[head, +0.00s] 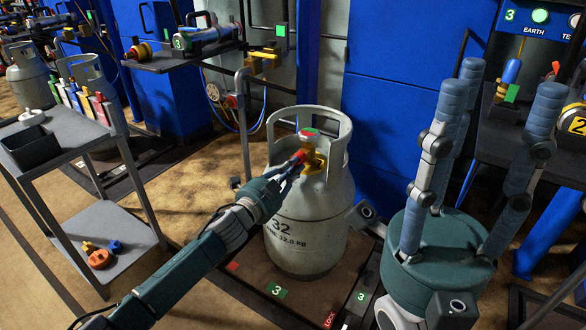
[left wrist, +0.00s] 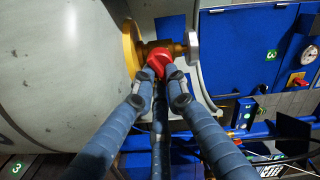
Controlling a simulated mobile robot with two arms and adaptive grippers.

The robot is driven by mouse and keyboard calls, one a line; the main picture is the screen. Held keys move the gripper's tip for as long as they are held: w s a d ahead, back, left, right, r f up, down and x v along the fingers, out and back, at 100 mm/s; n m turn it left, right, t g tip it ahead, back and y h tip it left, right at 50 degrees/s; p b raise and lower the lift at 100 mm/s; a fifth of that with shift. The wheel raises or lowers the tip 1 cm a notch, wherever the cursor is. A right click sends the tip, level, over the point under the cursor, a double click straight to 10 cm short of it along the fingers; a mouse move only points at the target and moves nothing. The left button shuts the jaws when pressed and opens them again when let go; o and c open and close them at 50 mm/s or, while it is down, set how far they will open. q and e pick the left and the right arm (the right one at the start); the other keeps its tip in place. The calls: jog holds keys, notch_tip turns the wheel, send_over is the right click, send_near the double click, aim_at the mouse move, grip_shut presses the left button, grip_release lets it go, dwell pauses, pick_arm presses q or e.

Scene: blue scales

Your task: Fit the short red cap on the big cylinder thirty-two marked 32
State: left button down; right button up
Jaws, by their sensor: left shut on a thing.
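The big grey cylinder marked 32 (head: 305,232) stands upright on a low platform, with a pale collar around its brass valve (head: 316,162). My left gripper (head: 297,163) reaches in from the left and is shut on the short red cap (head: 301,156), at the valve's side. In the left wrist view the red cap (left wrist: 157,62) sits between my fingertips, against or just in front of the brass valve (left wrist: 176,47). My fingers hide part of it, so I cannot tell how far it is on. My right gripper (head: 508,85) is open and empty, fingers up, right of the cylinder.
A grey trolley (head: 75,150) at the left holds a black tray (head: 35,148) and several coloured items; small orange and blue pieces lie on its lower shelf. A gauge post (head: 243,130) stands just left of the cylinder. Blue cabinets (head: 405,120) stand behind.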

pick_arm(q)
jog(key=c, duration=1.7)
grip_release()
